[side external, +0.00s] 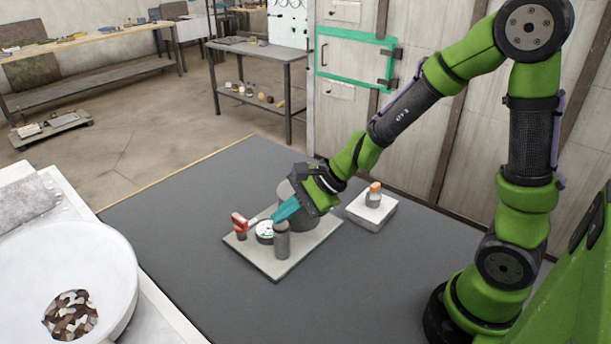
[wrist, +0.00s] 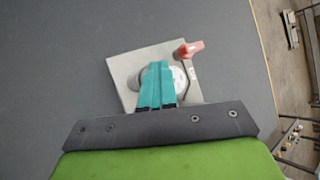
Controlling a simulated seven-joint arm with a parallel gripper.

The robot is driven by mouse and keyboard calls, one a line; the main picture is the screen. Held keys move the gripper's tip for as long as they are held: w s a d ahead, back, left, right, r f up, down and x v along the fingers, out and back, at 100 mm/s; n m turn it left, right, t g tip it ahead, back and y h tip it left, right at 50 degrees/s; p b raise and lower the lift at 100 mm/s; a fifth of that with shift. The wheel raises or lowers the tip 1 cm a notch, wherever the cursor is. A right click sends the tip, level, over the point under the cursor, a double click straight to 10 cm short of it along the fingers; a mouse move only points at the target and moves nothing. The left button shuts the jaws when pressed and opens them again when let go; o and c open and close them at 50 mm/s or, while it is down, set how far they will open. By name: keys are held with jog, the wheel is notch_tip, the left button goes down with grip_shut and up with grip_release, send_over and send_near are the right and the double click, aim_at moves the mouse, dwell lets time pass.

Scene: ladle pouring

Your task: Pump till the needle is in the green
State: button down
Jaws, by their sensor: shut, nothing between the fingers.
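A pump stands on a light square base plate (side external: 300,247) on the dark grey mat. A round white-faced gauge (side external: 265,232) sits on the plate; its needle is too small to read. A red handle (side external: 239,222) is at the left edge of the plate, and it shows up and right in the wrist view (wrist: 188,49). A grey cylinder (side external: 282,240) stands in front of the gauge. My gripper (side external: 276,218), with teal fingers, is shut and empty above the plate, close to the gauge and right of the red handle. In the wrist view the fingers (wrist: 158,66) partly hide the gauge.
A small white block (side external: 372,212) with a grey, orange-topped item (side external: 374,195) on it stands right of the plate. The mat (side external: 180,220) left of the plate is clear.

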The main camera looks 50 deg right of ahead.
aim_at(286, 224)
jog(key=shift+r, duration=2.25)
jog(key=shift+r, duration=2.5)
jog(key=s+d+r+n+h, duration=0.2)
jog(key=s+n, duration=0.5)
jog(key=s+d+r+n+h, duration=0.2)
jog(key=s+d+n, duration=0.1)
jog(key=s+n, duration=0.4)
jog(key=shift+s+n, duration=0.25)
jog(key=shift+n, duration=0.05)
